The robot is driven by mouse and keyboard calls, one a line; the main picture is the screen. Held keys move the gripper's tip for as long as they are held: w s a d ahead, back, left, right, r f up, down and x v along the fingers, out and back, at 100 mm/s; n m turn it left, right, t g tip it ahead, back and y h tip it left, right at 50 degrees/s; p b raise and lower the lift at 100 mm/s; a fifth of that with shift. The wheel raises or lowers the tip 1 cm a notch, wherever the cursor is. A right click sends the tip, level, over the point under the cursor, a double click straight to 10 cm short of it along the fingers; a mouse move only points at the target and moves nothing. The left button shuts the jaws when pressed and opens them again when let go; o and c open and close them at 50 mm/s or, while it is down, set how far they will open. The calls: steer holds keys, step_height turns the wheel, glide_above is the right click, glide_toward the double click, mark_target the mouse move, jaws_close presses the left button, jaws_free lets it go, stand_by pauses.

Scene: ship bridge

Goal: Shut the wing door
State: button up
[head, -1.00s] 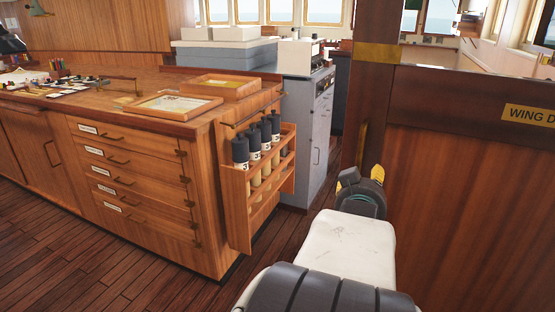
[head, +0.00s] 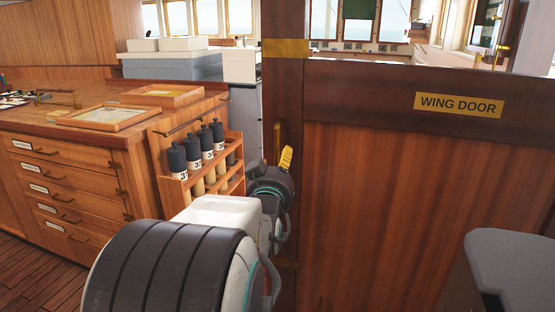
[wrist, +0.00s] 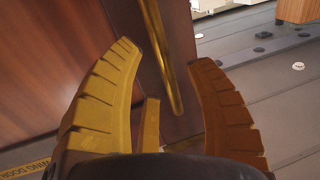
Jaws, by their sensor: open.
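The wing door (head: 410,200) is a brown wooden panel with a brass "WING DOOR" sign (head: 459,105), filling the right of the head view. Its dark left edge post carries a brass strip and a vertical brass handle (head: 277,142). In the wrist view the handle (wrist: 160,55) runs down between the fingertips. My gripper (wrist: 163,62) is open, its yellow fingers on either side of the handle; I see no clear contact. In the head view my gripper (head: 284,160) is beside the door's edge, mostly hidden by my wrist. Whether the door is ajar is unclear in the head view.
A wooden chart table (head: 70,135) with drawers stands at the left, with a rack of dark-capped tubes (head: 200,160) on its end, close to my arm. A grey cabinet (head: 243,95) stands behind. Grey planked floor (wrist: 285,85) shows beyond the door edge in the wrist view.

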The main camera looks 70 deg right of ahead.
mark_target(279, 160)
steer(key=shift+w+d, duration=0.2)
steer(key=shift+d, duration=0.7)
steer(key=shift+w+d, duration=0.15)
steer(key=shift+d, duration=0.75)
steer(key=shift+o, duration=0.4)
jaws_close()
